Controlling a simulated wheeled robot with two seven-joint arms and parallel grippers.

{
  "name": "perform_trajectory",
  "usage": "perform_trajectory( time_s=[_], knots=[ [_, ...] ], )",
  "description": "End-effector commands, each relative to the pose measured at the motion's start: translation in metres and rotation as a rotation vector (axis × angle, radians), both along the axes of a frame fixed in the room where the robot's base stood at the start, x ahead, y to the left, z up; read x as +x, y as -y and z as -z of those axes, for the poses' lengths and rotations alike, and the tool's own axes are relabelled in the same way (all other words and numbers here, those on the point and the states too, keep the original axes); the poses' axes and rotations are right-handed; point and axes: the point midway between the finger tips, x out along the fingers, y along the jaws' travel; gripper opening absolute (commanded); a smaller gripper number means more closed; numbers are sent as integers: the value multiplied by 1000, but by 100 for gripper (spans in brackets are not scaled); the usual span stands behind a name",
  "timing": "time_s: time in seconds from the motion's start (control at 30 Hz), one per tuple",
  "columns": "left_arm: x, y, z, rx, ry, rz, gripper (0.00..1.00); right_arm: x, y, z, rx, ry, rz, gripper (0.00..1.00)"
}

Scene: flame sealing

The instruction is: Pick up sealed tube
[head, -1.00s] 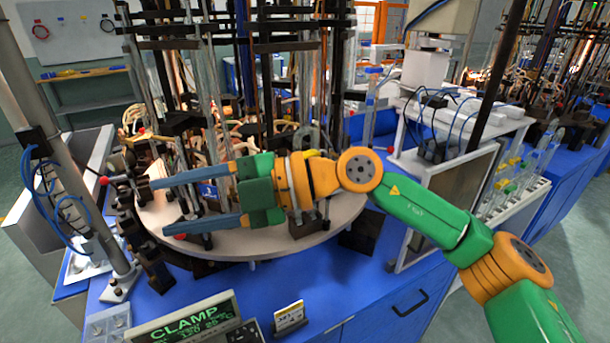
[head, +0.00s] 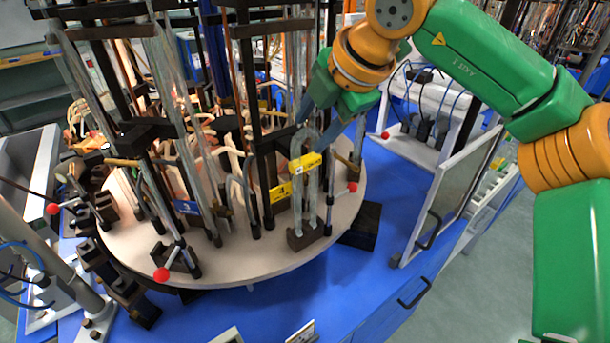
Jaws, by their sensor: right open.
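A clear glass tube bent like an upside-down U (head: 312,205) stands upright near the front right rim of the round turntable (head: 270,268). Its feet sit in a dark block (head: 305,237), and a yellow tag (head: 305,160) lies across its upper part. My right gripper (head: 314,128) comes down from the upper right, open, with its blue-grey fingers at the tube's curved top. The fingers overlap the tube in the picture; I cannot tell whether they touch it. My left gripper is not in view.
Tall black posts (head: 250,110) and long glass tubes (head: 180,120) crowd the turntable left of my gripper. Rods with red knobs (head: 162,275) stick out near the rim. A white-framed panel (head: 455,190) stands to the right. The blue bench top (head: 290,310) is mostly clear in front.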

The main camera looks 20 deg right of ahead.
Motion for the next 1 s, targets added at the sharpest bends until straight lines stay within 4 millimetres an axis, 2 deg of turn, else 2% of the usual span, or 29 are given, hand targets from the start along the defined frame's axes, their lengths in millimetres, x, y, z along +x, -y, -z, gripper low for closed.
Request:
perform_trajectory(
  time_s=[0.03,0.1,0.2,0.37,0.4,0.6,1.0],
  knots=[
    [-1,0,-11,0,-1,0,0,3,0,5,-2,-6,-1,57],
    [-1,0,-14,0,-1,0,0,10,-3,15,-1,-5,-1,57],
    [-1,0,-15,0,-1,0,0,14,-5,24,1,-3,0,57],
    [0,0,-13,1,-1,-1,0,15,-5,25,2,-1,-1,57],
    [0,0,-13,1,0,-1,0,15,-5,25,2,-1,-1,51],
    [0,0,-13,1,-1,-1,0,14,-5,25,2,-1,-1,0],
    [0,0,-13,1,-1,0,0,14,-5,25,2,0,-3,0]
  ],
)
